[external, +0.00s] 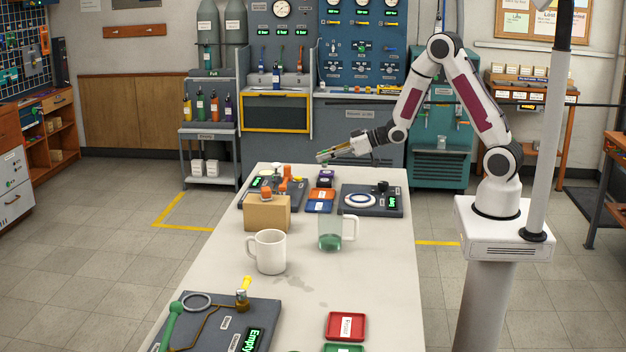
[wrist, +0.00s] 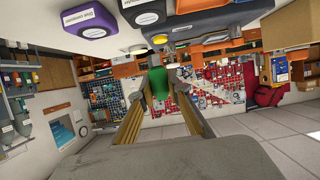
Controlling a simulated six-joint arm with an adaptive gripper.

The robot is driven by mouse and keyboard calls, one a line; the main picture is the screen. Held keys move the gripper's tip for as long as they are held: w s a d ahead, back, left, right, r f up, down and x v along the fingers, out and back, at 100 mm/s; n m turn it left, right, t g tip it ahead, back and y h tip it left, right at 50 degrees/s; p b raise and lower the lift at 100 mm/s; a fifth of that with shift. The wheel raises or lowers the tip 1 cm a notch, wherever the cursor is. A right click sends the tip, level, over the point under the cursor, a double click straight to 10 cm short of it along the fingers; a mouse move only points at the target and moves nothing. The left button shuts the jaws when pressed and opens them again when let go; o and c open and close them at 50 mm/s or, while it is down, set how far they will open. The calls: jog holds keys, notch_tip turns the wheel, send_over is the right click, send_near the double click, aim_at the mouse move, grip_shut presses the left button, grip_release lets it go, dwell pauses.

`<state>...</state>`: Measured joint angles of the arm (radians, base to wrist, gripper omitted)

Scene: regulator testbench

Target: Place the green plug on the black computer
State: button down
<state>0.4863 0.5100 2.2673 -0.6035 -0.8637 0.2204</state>
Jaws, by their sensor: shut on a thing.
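My gripper (external: 322,156) is shut on the green plug (wrist: 158,84), which shows between its fingertips in the wrist view. The arm reaches left from its pedestal, and the gripper is in the air above the far end of the white table. Below and near it is a purple piece (external: 327,173) with a white label. The purple piece is at upper left in the wrist view (wrist: 85,22), with a label that seems to end in "computer". A dark piece (external: 325,183) lies just nearer the camera. I cannot tell for certain which is the black computer.
An orange piece (external: 321,195) and a blue piece (external: 318,207) lie nearer. Dark panels (external: 370,207) flank this column. A cardboard box (external: 267,214), a glass jug (external: 330,232) and a white mug (external: 270,252) stand mid-table. The near right has a red tray (external: 346,327).

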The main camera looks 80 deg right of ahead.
aim_at(325, 167)
jog(key=shift+f, duration=0.3)
jog(key=shift+f, duration=2)
jog(key=shift+f, duration=0.15)
jog(key=c, duration=1.9)
grip_release()
jog(key=shift+s+r, duration=0.4)
jog(key=shift+s, duration=0.15)
jog(key=shift+v, duration=5.4)
